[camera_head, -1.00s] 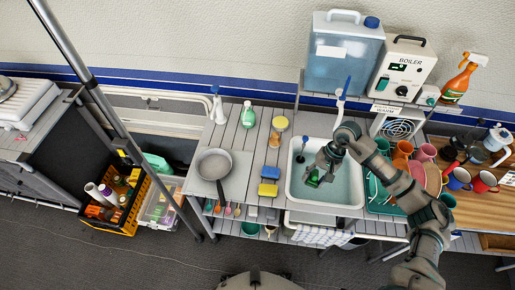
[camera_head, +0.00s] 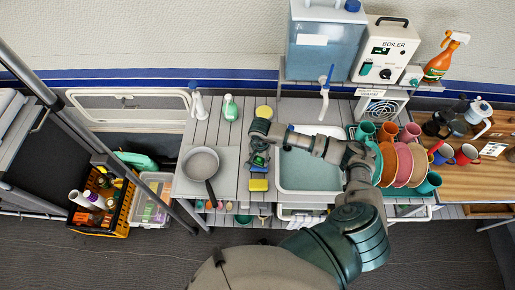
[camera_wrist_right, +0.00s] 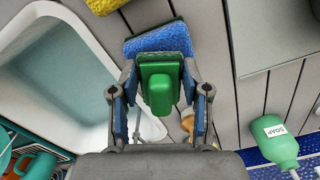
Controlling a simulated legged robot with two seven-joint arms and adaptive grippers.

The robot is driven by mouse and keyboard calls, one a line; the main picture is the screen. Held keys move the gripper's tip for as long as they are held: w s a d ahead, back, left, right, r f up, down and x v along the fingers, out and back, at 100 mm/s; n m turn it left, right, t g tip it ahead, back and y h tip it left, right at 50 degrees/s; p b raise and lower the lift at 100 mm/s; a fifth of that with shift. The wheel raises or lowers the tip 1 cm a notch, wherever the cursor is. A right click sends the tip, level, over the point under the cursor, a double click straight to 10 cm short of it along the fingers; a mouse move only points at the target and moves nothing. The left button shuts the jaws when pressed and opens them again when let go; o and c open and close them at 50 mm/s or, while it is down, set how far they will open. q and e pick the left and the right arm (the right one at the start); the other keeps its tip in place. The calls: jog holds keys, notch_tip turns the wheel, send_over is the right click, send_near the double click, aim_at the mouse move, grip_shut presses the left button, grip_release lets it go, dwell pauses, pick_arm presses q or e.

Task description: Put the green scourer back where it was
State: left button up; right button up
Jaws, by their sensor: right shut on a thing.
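The green scourer (camera_wrist_right: 160,85) is between the fingers of my right gripper (camera_wrist_right: 158,95) in the right wrist view. In the head view the right gripper (camera_head: 257,155) is over the slatted counter, just left of the sink, and mostly covers the scourer. A blue sponge (camera_wrist_right: 160,40) lies just beyond the scourer in the wrist view; whether they touch is unclear. A yellow sponge (camera_head: 258,184) lies nearer the counter's front edge. My left gripper is not in view.
The sink (camera_head: 310,189) lies right of the gripper. A frying pan (camera_head: 201,164) rests on a grey mat to the left. A rack of plates (camera_head: 403,163) is at right.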

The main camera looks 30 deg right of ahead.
jog(key=w, duration=0.2)
jog(key=w+d, duration=0.1)
jog(key=w, duration=0.1)
jog(key=w+d, duration=0.1)
jog(key=shift+w+d+f+p, duration=0.25)
jog(key=shift+w+f+p, duration=0.05)
jog(key=shift+w+p, duration=0.1)
notch_tip(320, 180, down, 3)
jog(key=shift+s+r+p, duration=0.1)
jog(key=shift+r+p, duration=0.05)
jog(key=shift+p, duration=0.25)
jog(key=shift+d+f, duration=0.15)
jog(key=shift+f, duration=0.25)
jog(key=o, duration=1.3)
jog(key=shift+r, duration=0.25)
notch_tip(320, 180, up, 12)
jog(key=shift+f+b, duration=0.2)
jog(key=shift+b, duration=0.85)
